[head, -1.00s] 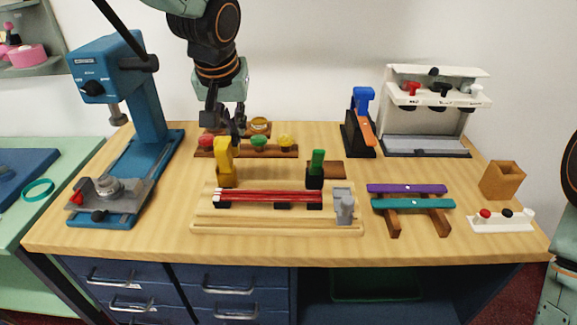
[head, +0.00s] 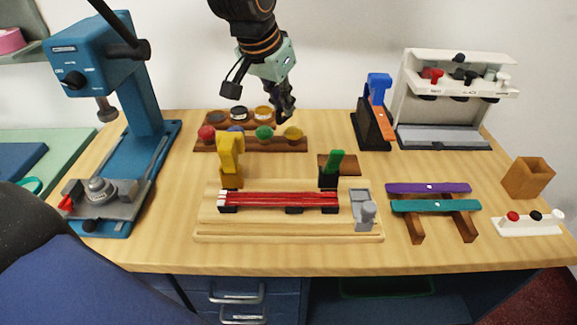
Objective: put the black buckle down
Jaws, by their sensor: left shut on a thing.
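My left gripper (head: 283,108) hangs at the back of the table, close beside the right end of the stepped wooden rack (head: 222,145). It is shut on a small dark thing at its tips, which I take to be the black buckle (head: 281,117). The buckle blends with the black fingers, so its outline and any contact with the surface below are unclear. The rack holds round grey, black and gold pieces behind, and red, blue, green and yellow ones in front. My right gripper is not in view.
A blue press (head: 145,75) is left, a blue-orange tool (head: 374,115) right. Bare table lies between rack and tool.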

